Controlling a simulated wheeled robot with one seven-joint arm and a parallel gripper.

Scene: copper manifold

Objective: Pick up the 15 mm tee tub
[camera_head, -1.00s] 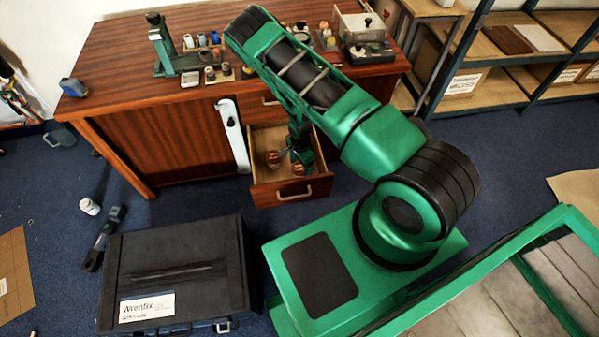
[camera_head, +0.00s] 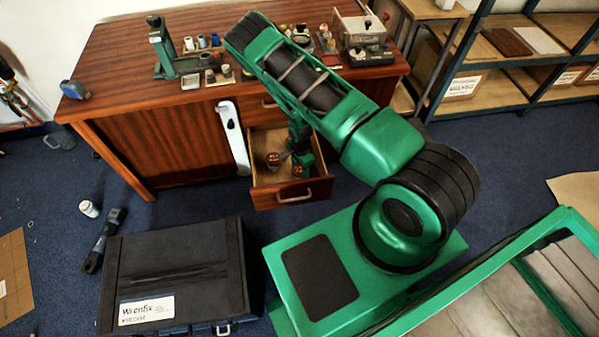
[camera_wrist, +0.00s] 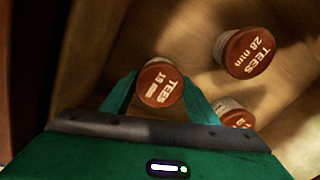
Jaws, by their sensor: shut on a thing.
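The 15 mm tee tub (camera_wrist: 160,83) has a red-brown lid with white lettering and shows in the middle of the wrist view. My gripper (camera_wrist: 159,92) is shut on it, with a green finger on each side. The lid faces the camera; the tub's lower body is hidden. In the head view my gripper (camera_head: 302,160) reaches down into the open drawer (camera_head: 262,197). Red-lidded tubs show beside it there, too small to read.
The 28 mm tees tub (camera_wrist: 247,52) stands to the right of the held tub. Another red-lidded tub (camera_wrist: 236,119) is partly hidden behind my gripper. Wooden drawer walls are close around. The workbench top (camera_head: 120,60) overhangs the drawer; a black case (camera_head: 180,260) lies on the floor.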

